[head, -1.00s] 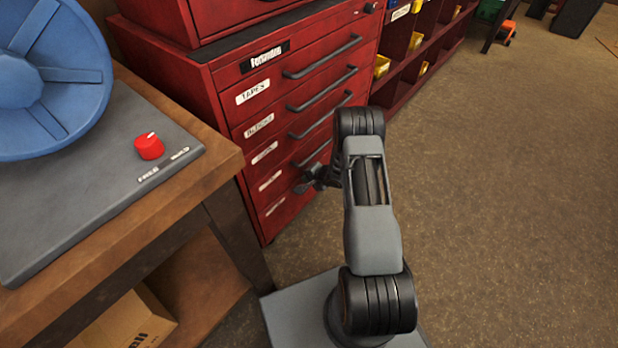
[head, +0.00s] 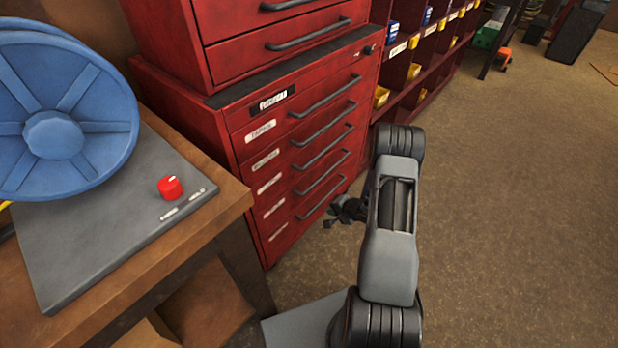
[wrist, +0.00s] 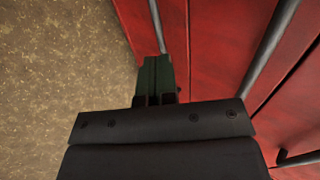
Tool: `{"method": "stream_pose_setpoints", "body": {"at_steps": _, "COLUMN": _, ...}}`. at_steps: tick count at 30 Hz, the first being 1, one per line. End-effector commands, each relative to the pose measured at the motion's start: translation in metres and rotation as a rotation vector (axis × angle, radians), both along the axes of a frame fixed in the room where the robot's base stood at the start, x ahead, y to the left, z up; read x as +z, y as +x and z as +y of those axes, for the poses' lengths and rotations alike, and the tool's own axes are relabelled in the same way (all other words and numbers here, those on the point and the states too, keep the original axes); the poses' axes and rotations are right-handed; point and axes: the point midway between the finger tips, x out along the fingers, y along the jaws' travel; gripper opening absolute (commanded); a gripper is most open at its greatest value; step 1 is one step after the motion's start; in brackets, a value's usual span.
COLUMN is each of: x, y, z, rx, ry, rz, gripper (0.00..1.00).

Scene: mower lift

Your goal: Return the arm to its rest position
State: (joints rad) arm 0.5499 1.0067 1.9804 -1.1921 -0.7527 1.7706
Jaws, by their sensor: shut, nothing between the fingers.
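My arm (head: 392,240) stands folded in the lower middle of the head view, grey links with black joints. My gripper (head: 343,210) shows small and dark to the left of the arm, in front of the red drawer cabinet (head: 245,200). In the wrist view my gripper (wrist: 156,75) has its fingers together with nothing between them. The red drawer fronts (wrist: 215,50) fill the right of the wrist view, beside and beyond the fingers. Whether the gripper touches the cabinet cannot be told.
A wooden bench (head: 225,200) at left carries a grey plate (head: 110,240) with a red knob (head: 170,187) and a blue wheel (head: 60,110). Red shelves with yellow bins (head: 381,96) stand behind. The brown floor (head: 530,200) at right is clear.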

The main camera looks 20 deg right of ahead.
Motion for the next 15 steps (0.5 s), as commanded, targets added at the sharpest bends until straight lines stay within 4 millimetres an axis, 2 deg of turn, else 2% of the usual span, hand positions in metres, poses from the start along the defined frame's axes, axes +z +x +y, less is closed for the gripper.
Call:
{"method": "stream_pose_setpoints", "body": {"at_steps": 5, "x": 0.002, "y": -0.002, "z": -0.001, "rx": 0.000, "ry": 0.000, "rz": 0.000, "gripper": 0.00}}
{"method": "stream_pose_setpoints", "body": {"at_steps": 8, "x": 0.013, "y": 0.001, "z": -0.003, "rx": 0.004, "ry": -0.027, "rz": -0.005, "gripper": 0.00}}
{"method": "stream_pose_setpoints", "body": {"at_steps": 11, "x": 0.048, "y": 0.011, "z": -0.008, "rx": 0.017, "ry": -0.124, "rz": -0.019, "gripper": 0.00}}
{"method": "stream_pose_setpoints", "body": {"at_steps": 14, "x": 0.110, "y": 0.024, "z": -0.014, "rx": 0.044, "ry": -0.296, "rz": -0.033, "gripper": 0.00}}
{"method": "stream_pose_setpoints", "body": {"at_steps": 15, "x": 0.140, "y": 0.028, "z": -0.016, "rx": 0.057, "ry": -0.377, "rz": -0.033, "gripper": 0.00}}
